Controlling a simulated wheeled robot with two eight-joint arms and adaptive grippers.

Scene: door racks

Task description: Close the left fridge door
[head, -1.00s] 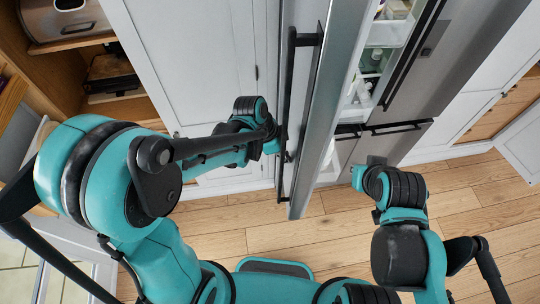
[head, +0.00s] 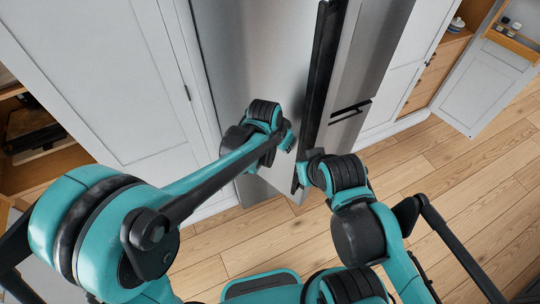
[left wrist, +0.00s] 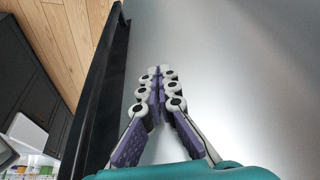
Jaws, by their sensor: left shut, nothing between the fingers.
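The left fridge door (head: 255,60) is a grey metal panel in the middle of the head view, with a long dark handle (head: 318,80) along its right edge. It looks nearly shut there; whether it is flush is hidden. In the left wrist view the door's surface (left wrist: 250,70) fills the right side, and its black handle (left wrist: 96,90) runs down the left. My left gripper (left wrist: 160,72) is shut and empty, in front of the panel beside the handle; contact is unclear. My right gripper (head: 308,170) is near the handle's lower end, its fingers hidden.
The right fridge door (head: 365,65) is right of the handle. White bins and small items (left wrist: 28,140) show beyond the handle in the left wrist view. A cabinet door (head: 480,85) stands open at the right. The wooden floor (head: 450,180) is clear.

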